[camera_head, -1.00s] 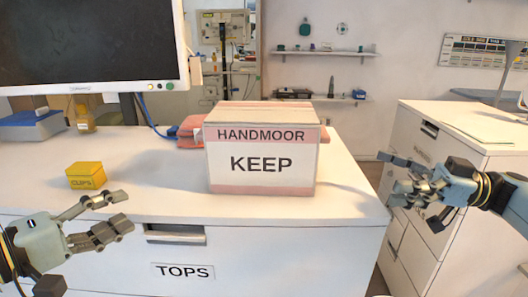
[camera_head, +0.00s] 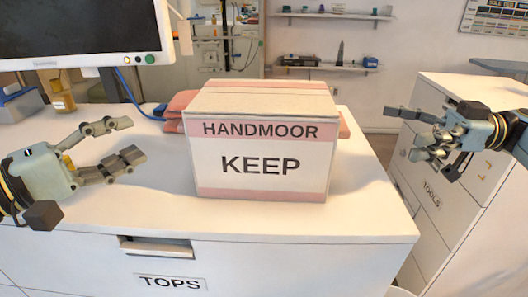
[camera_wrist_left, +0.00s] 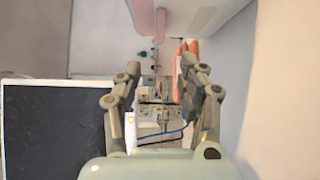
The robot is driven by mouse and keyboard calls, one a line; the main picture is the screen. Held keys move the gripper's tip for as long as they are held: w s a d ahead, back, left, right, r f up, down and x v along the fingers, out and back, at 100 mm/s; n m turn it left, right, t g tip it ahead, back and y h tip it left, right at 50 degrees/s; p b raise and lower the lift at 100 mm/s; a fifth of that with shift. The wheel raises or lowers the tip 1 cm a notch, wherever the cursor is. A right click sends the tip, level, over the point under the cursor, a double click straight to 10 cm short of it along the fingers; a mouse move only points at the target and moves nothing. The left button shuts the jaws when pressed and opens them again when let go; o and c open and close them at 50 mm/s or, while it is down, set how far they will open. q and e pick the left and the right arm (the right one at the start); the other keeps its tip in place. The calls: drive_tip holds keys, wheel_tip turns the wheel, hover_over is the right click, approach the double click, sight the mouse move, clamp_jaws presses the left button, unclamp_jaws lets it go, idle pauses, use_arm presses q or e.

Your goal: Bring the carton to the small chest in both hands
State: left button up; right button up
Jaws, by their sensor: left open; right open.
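The carton (camera_head: 262,150), white and pink with "HANDMOOR" and "KEEP" on its front, stands upright on the white drawer unit's top (camera_head: 330,215). My left gripper (camera_head: 134,139) is left of the carton, open and empty, its fingers pointing toward it with a gap between. Its two spread fingers also show in the left wrist view (camera_wrist_left: 160,70). My right gripper (camera_head: 400,132) is open and empty, well right of the carton, in front of a smaller white chest (camera_head: 455,112) with a "TOOLS" label. That chest is partly hidden by my right arm.
A monitor (camera_head: 80,32) stands at the back left, with a small bottle (camera_head: 62,95) below it. Red cloth (camera_head: 180,103) lies behind the carton. The front drawer has a handle (camera_head: 157,246) and a "TOPS" label. A floor gap separates the two units.

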sight(344, 119)
use_arm(q)
drive_tip(key=x, duration=1)
drive_tip(key=shift+w, duration=0.25)
use_arm(e)
drive_tip(key=a, duration=1)
drive_tip(key=shift+a, duration=0.3)
use_arm(q)
drive_tip(key=shift+d, duration=0.15)
clamp_jaws()
use_arm(e)
drive_tip(key=c, duration=0.9)
drive_tip(key=shift+w, duration=0.1)
drive_tip(key=c, duration=0.8)
drive_tip(key=shift+r, duration=0.1)
